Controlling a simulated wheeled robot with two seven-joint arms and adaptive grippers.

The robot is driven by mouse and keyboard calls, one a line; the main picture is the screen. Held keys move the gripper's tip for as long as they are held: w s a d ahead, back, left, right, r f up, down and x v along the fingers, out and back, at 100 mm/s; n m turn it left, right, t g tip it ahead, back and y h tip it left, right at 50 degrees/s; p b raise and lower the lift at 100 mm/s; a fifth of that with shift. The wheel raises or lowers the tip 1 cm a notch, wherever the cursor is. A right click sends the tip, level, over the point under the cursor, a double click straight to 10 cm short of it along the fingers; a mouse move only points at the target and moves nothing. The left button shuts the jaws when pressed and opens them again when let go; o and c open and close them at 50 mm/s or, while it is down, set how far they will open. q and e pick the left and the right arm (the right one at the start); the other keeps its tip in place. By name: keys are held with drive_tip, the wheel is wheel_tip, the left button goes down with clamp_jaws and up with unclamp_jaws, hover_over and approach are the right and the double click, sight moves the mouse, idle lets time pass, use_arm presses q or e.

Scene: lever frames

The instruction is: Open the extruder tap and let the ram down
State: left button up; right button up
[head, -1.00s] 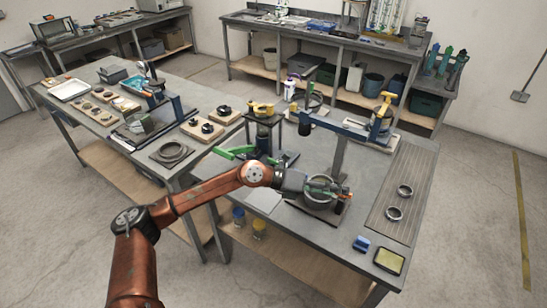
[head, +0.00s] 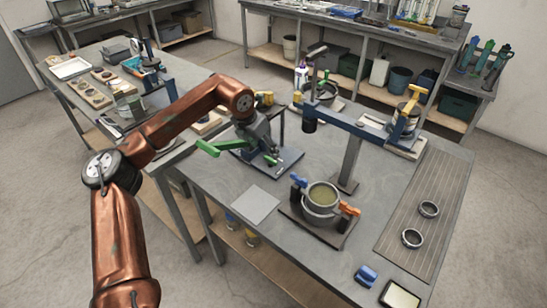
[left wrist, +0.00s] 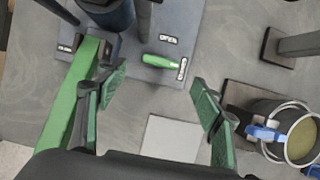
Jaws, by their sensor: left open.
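The extruder stands on a dark blue base plate (head: 287,160) at the table's left back, partly hidden by my arm. In the left wrist view its blue body (left wrist: 108,14) is at the top. A long green lever (head: 222,146) sticks out left of it; it also runs down the left of the left wrist view (left wrist: 72,105). A short green handle (left wrist: 172,61), apparently the tap, lies over the plate beside two small labels. My left gripper (head: 272,155) is over the extruder's front, open and empty, with the short handle beyond its fingertips (left wrist: 158,82). My right gripper is not in view.
A pot (head: 322,198) with yellowish contents and blue and orange clamps stands to the right. A grey post and blue beam (head: 352,125) rise behind it. A pale square sheet (head: 255,205) lies in front. Two rings (head: 412,238) lie on the slatted board at right.

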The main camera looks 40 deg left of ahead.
sight(270, 159)
use_arm(q)
drive_tip(key=b+x, duration=0.1)
drive_tip(key=x, duration=0.4)
drive_tip(key=shift+f, duration=0.25)
drive_tip(key=shift+w+f+b, duration=0.25)
drive_tip(key=shift+f+b, duration=0.1)
drive_tip(key=shift+f, duration=0.15)
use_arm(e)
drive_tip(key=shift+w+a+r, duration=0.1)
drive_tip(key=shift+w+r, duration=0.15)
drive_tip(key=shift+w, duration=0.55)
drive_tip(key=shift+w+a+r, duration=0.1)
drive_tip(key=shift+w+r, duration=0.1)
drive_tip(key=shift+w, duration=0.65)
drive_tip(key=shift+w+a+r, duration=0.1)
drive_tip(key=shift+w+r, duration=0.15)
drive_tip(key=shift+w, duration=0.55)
use_arm(q)
drive_tip(key=shift+c, duration=0.3)
drive_tip(key=c, duration=1.1)
